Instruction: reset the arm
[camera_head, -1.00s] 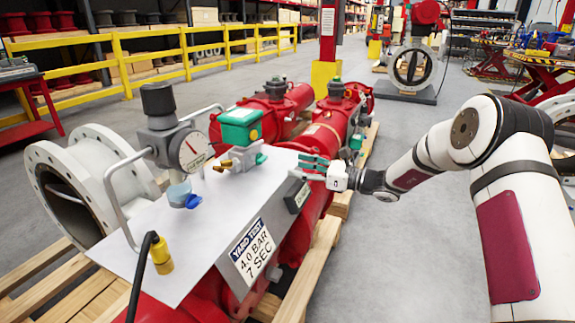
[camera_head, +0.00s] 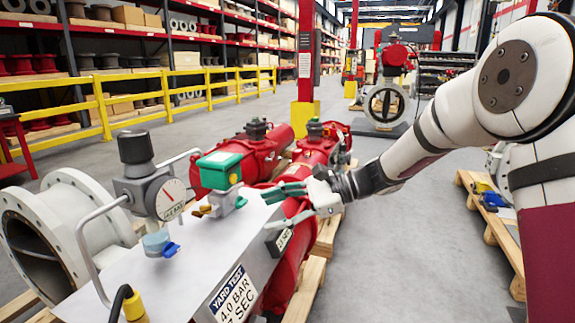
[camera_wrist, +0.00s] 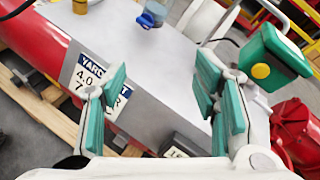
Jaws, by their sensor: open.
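My gripper (camera_head: 290,200) has green-padded fingers and is at the right edge of the grey panel on the red valve actuator (camera_head: 318,150). In the wrist view my gripper (camera_wrist: 165,110) is open, with its fingers well apart and nothing between them. The panel (camera_wrist: 150,75) lies beyond the fingers. A green box with a yellow button (camera_head: 218,170) stands on the panel left of my gripper; it also shows at the upper right of the wrist view (camera_wrist: 272,55). A pressure gauge (camera_head: 170,198) and a blue valve handle (camera_head: 171,249) are further left.
A "YARD TEST 4.0 BAR 7 SEC" label (camera_head: 233,295) is on the panel's front face. A white flanged pipe (camera_head: 75,225) is at left. The actuator rests on a wooden pallet (camera_head: 308,285). Grey floor (camera_head: 385,240) is clear to the right; another pallet (camera_head: 490,225) stands there.

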